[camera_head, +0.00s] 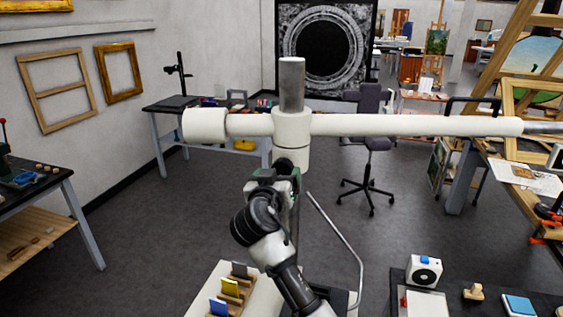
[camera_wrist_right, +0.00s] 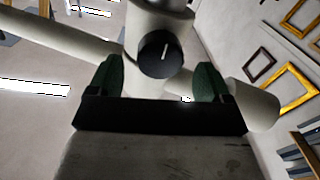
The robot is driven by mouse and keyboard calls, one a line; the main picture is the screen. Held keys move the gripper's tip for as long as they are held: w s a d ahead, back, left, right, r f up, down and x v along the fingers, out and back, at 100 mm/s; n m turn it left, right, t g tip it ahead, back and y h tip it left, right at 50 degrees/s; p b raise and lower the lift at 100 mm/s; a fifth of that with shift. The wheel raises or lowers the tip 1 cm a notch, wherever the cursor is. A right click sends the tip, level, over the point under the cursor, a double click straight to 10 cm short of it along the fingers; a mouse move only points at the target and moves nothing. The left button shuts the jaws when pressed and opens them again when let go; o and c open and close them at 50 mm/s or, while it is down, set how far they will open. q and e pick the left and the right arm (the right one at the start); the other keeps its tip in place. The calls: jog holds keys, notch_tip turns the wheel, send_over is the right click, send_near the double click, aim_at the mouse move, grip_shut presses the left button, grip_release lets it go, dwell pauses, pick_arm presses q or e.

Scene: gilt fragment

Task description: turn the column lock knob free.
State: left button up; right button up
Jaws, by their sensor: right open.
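The column lock knob (camera_wrist_right: 160,55) is a round black knob with a white line. In the wrist view it sits on the pale column collar, its line almost upright in the picture. My right gripper (camera_wrist_right: 160,80) is open, with one green-padded finger on either side of and below the knob in that view; a gap shows on both sides. In the head view my right gripper (camera_head: 271,178) is just below and in front of the pale collar (camera_head: 292,133) on the metal column (camera_head: 292,82); it largely hides the knob there. My left gripper is not in view.
A long white horizontal arm (camera_head: 400,125) crosses the column. Below are a pale board with coloured cards (camera_head: 230,287) and a dark bench with a white box (camera_head: 423,270). A bent metal rod (camera_head: 340,235) stands right of my arm. An office chair (camera_head: 370,145) is behind.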

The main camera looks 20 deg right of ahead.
jog(key=shift+p+x, duration=0.4)
jog(key=shift+x, duration=0.7)
jog(key=shift+w+d, duration=0.25)
jog(key=shift+w, duration=0.05)
jog(key=shift+c, duration=0.3)
jog(key=c, duration=0.9)
jog(key=shift+o, duration=0.2)
